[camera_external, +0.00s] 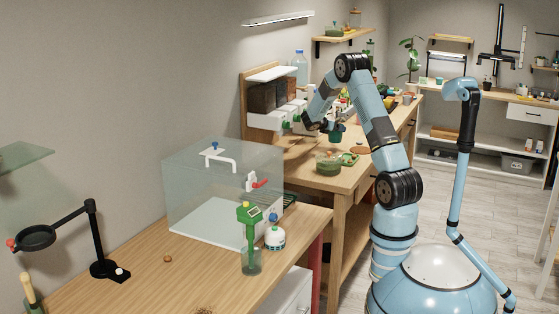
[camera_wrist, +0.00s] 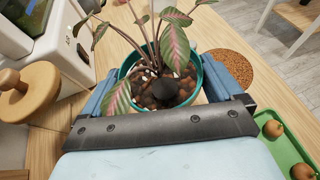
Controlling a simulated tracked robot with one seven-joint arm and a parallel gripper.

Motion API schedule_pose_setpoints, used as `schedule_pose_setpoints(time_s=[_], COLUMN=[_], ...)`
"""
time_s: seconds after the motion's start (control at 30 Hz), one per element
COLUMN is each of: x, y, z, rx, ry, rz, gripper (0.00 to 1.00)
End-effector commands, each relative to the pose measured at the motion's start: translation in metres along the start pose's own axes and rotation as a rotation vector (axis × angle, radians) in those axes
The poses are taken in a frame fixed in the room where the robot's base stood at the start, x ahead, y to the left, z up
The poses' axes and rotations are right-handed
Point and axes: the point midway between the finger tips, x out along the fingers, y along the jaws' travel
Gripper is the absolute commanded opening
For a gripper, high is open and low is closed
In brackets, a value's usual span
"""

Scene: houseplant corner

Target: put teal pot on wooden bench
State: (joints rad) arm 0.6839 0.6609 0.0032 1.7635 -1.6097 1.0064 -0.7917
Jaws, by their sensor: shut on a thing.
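The teal pot (camera_wrist: 205,83) holds brown pebbles and a plant with pink-striped green leaves. In the wrist view my gripper (camera_wrist: 158,80) has one blue finger on each side of the pot and is shut on it. In the external view the pot (camera_external: 335,137) is small and dark below my gripper (camera_external: 325,125), over the wooden bench (camera_external: 345,178). The bench top also shows in the wrist view (camera_wrist: 272,88). The pot looks upright. Its base is hidden, so I cannot tell whether it touches the bench.
A round cork mat (camera_wrist: 235,66) lies right of the pot. A green tray (camera_wrist: 300,150) with brown round things is at the lower right. A round wooden object (camera_wrist: 38,98) and a white unit (camera_wrist: 40,35) stand left. A clear box (camera_external: 225,190) stands on the nearer table.

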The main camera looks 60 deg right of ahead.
Motion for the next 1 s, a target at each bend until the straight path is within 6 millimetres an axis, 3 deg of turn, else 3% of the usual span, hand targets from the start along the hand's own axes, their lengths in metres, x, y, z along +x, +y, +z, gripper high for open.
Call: schedule_pose_setpoints(time_s=[0.2, 0.43, 0.77, 0.8, 1.0], x=[0.008, 0.018, 0.019, 0.019, 0.019], y=[0.006, 0.006, 0.006, 0.006, 0.006], z=[-0.007, -0.033, -0.035, -0.036, -0.035], rx=[0.001, -0.001, 0.0, 0.0, 0.0], ry=[0.0, 0.0, -0.001, 0.0, 0.0], rz=[-0.002, -0.001, 0.0, 0.0, -0.001], gripper=[0.3, 0.3, 0.3, 0.96, 1.0])
